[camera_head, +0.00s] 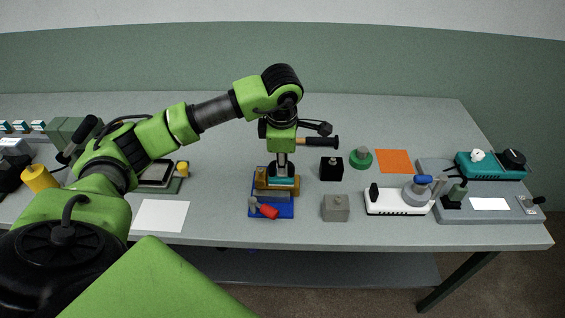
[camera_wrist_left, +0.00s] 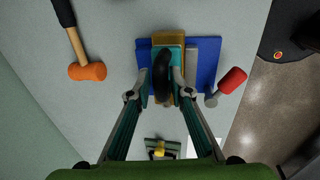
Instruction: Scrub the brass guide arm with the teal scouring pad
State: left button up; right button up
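The teal scouring pad (camera_head: 282,181) has a black looped handle, clear in the wrist view (camera_wrist_left: 161,72). My left gripper (camera_wrist_left: 161,88) has its fingertips closed in on both sides of that handle. In the head view the gripper (camera_head: 281,166) points straight down onto the pad. The brass guide arm (camera_head: 262,182) lies on a blue base (camera_head: 284,212). The pad sits over the brass, which shows around it in the wrist view (camera_wrist_left: 167,37); I cannot tell how firmly they touch. My right gripper is not in view.
A black block (camera_head: 331,169), grey block (camera_head: 336,208), green knob (camera_head: 361,158) and white device (camera_head: 397,203) stand to the right. A wooden-handled tool (camera_head: 318,142) lies behind.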

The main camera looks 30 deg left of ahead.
pick_arm(q)
grip_shut()
dwell(0.3)
jog(key=shift+w+d, duration=0.3)
jog(key=shift+d, duration=0.25)
jog(key=shift+w+d, duration=0.3)
jog(key=shift+d, duration=0.25)
jog(key=shift+f, duration=0.1)
